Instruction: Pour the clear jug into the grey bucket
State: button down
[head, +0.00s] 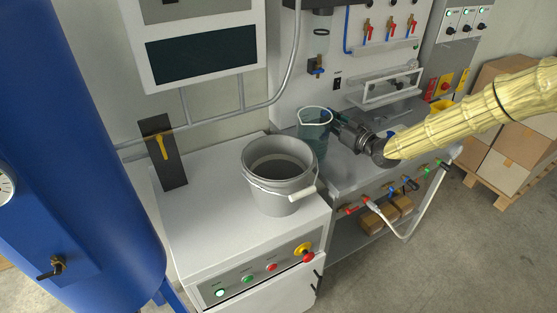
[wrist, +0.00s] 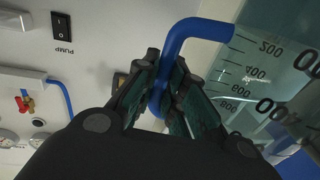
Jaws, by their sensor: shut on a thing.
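The clear jug (head: 313,130) has a pale rim and a bluish see-through wall; it is upright in the head view, right of and behind the grey bucket. In the wrist view the jug (wrist: 262,75) shows dark volume marks and a blue handle (wrist: 205,28). My gripper (head: 343,124) comes from the right, its fingers (wrist: 163,98) shut on the blue handle. The grey bucket (head: 281,196) stands upright on the white cabinet, with a white grip on its wire handle. I cannot tell whether the jug touches the bench, nor how much liquid it holds.
The white cabinet (head: 205,226) has free top around the bucket. A metal bench (head: 345,172) adjoins it on the right. A screen (head: 201,48) hangs above, a blue tank (head: 75,150) stands left, and cardboard boxes (head: 495,155) stand at the far right.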

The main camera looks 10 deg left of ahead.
jog(key=shift+s+f, duration=0.1)
jog(key=shift+f, duration=0.55)
